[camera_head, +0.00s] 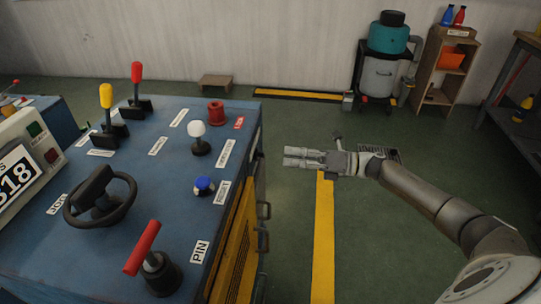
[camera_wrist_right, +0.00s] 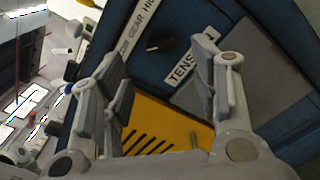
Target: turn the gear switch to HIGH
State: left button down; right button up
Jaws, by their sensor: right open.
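A dark round knob (camera_wrist_right: 153,43) shows in the right wrist view on the blue console face. It sits between a white label reading "GEAR HI…" (camera_wrist_right: 138,27) and a white "TENS…" label (camera_wrist_right: 185,67), both partly covered. I cannot tell which way the knob points. My right gripper (camera_head: 290,156) is open and empty in the head view, over the floor just right of the console. In the right wrist view the gripper (camera_wrist_right: 160,75) frames the knob between its fingers, apart from it. The knob's face is hidden in the head view. My left gripper is out of view.
The blue console (camera_head: 130,190) carries a red-handled lever (camera_head: 142,248), a black wheel (camera_head: 72,212), a white knob (camera_head: 198,130) and a blue button (camera_head: 204,184) on top. A yellow slotted panel (camera_head: 236,245) and handles project from its side.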

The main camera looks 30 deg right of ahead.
aim_at(264, 155)
jog(key=x, duration=0.6)
jog(key=shift+w+a, duration=0.1)
jog(key=shift+c, duration=0.3)
jog(key=c, duration=1)
